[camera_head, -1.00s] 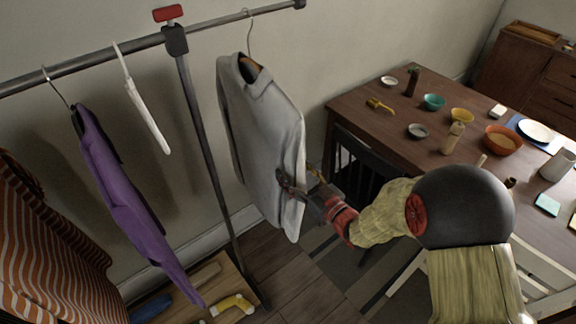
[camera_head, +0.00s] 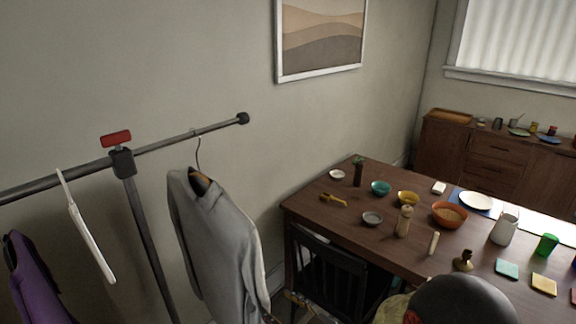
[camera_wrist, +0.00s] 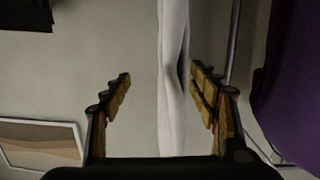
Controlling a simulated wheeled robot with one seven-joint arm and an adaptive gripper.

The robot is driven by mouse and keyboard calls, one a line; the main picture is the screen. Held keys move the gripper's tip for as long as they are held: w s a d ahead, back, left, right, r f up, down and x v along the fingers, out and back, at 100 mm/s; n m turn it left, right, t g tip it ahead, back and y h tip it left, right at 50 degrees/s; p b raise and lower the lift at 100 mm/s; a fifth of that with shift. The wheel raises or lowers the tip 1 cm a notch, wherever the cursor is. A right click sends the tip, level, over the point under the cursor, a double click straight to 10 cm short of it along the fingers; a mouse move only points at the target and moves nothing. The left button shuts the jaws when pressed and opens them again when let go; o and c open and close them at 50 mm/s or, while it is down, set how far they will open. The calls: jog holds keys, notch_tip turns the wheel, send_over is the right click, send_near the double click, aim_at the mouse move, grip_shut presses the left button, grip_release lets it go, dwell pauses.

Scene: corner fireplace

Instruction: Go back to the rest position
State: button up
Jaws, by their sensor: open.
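My gripper (camera_wrist: 160,76) is open in the wrist view, its two padded fingers spread to either side. In the head view the grey shirt (camera_head: 222,245) hangs from a hanger on the rail (camera_head: 190,133). My arm shows only at the bottom edge of the head view, and my gripper is mostly out of that frame.
A purple garment (camera_head: 30,285) and an empty white hanger (camera_head: 90,240) hang left of the rack's post (camera_head: 150,240). A dining table (camera_head: 300,205) with bowls and dishes stands right, with a black chair (camera_head: 325,270) at its near side. A sideboard (camera_head: 450,150) stands behind.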

jog(key=d+f+m+g+h, duration=0.1)
jog(key=d+f+h, duration=0.3)
jog(key=f, duration=0.3)
jog(key=s+d+m+g+h, duration=0.2)
jog(key=s+d+h, duration=0.15)
jog(key=d, duration=0.35)
jog(key=s+d+m+g+h, duration=0.2)
jog(key=s+d+h, duration=0.15)
jog(key=d, duration=0.35)
jog(key=s+d+r+m, duration=0.2)
jog(key=s+r, duration=0.7)
jog(key=r, duration=0.4)
jog(key=s+d+r+m, duration=0.1)
jog(key=s+r+m, duration=0.1)
jog(key=s+r, duration=0.6)
notch_tip(320, 180, up, 6)
jog(key=shift+s+d+f+m+g+h, duration=0.25)
jog(key=shift+s+d+m+g+h, duration=0.05)
jog(key=shift+s+d, duration=0.1)
